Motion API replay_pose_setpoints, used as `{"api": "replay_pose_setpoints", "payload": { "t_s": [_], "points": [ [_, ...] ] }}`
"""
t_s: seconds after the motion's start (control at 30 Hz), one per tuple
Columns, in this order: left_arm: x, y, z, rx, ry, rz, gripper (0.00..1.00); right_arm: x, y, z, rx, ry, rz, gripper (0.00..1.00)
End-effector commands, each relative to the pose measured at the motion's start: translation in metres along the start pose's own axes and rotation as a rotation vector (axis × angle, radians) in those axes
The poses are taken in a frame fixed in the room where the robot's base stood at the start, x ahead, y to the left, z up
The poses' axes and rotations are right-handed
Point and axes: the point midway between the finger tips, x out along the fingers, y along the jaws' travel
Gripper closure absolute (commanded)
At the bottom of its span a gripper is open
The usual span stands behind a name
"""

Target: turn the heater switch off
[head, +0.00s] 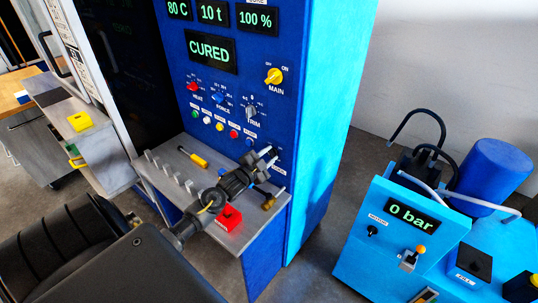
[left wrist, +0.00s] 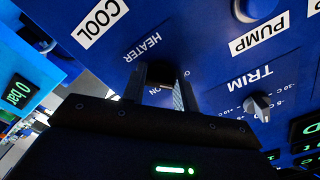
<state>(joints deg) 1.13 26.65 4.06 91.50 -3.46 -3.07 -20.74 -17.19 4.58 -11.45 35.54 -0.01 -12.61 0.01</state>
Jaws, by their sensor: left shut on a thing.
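The heater switch (left wrist: 165,72) is a dark piece on the blue panel, under the "HEATER" label in the left wrist view. My left gripper (left wrist: 158,90) reaches the panel there and is shut on it, one finger on each side. An "ON" mark shows between the fingers. Which way the switch points is hidden. In the head view my left gripper (head: 268,157) is at the lower right of the blue press panel (head: 232,130), and the gripper covers the switch. My right gripper is not in view.
A grey shelf (head: 172,172) below the panel holds a yellow-handled tool (head: 193,157), a red block (head: 228,217) and a brass fitting (head: 269,202). The trim knob (left wrist: 258,104) is close to the gripper. A light-blue pump unit (head: 375,262) stands at the right.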

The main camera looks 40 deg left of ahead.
Motion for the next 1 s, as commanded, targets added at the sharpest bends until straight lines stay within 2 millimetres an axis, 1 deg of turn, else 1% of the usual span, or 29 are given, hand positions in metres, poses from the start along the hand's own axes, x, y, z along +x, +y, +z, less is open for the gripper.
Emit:
{"api": "replay_pose_setpoints", "payload": {
  "t_s": [0.2, 0.67, 0.7, 0.83, 0.87, 1.0],
  "points": [
    [0.0001, 0.0003, -0.0001, -0.048, 0.000, 0.000, 0.94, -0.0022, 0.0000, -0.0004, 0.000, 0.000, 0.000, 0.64],
    [0.0001, 0.0006, 0.0001, -0.060, 0.000, 0.000, 0.94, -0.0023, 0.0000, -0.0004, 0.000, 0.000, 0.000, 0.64],
    [0.0001, 0.0006, 0.0001, -0.060, 0.000, 0.000, 0.68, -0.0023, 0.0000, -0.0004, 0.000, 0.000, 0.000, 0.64],
    [0.0001, 0.0006, 0.0001, -0.060, 0.000, 0.000, 0.51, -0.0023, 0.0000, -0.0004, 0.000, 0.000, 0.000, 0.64],
    [0.0001, 0.0005, 0.0001, -0.059, 0.000, 0.000, 0.49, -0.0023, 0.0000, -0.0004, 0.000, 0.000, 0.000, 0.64],
    [0.0001, 0.0004, 0.0000, -0.059, 0.000, 0.000, 0.49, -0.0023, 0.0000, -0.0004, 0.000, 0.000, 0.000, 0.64]
  ]
}}
